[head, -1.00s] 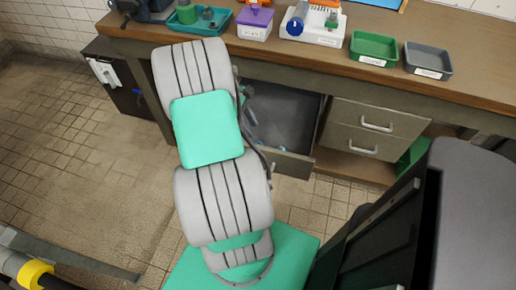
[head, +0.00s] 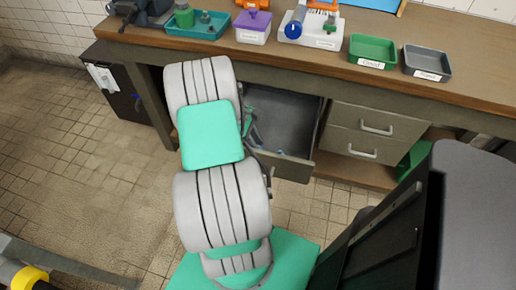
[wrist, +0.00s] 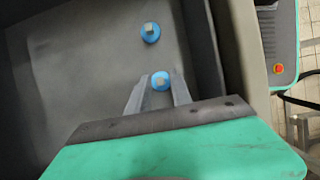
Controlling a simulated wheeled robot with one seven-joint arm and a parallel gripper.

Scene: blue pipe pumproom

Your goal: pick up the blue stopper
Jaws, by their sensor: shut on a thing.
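Two blue stoppers with pale square tops are inside the open drawer in the wrist view. The nearer blue stopper (wrist: 161,81) is between the tips of my gripper (wrist: 160,84), which is shut on it. The other blue stopper (wrist: 150,33) lies apart, just beyond the fingertips on the drawer floor. In the head view my arm covers part of the drawer (head: 290,112), and my gripper reaches into its left side. The held stopper cannot be made out clearly there.
The drawer's side wall (wrist: 203,45) stands close to the right of the fingers. Closed drawers (head: 372,130) are to the right. On the bench above stand a green tray (head: 373,51), a grey tray (head: 427,61) and a purple-topped box (head: 253,27). Open drawer floor lies to the left.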

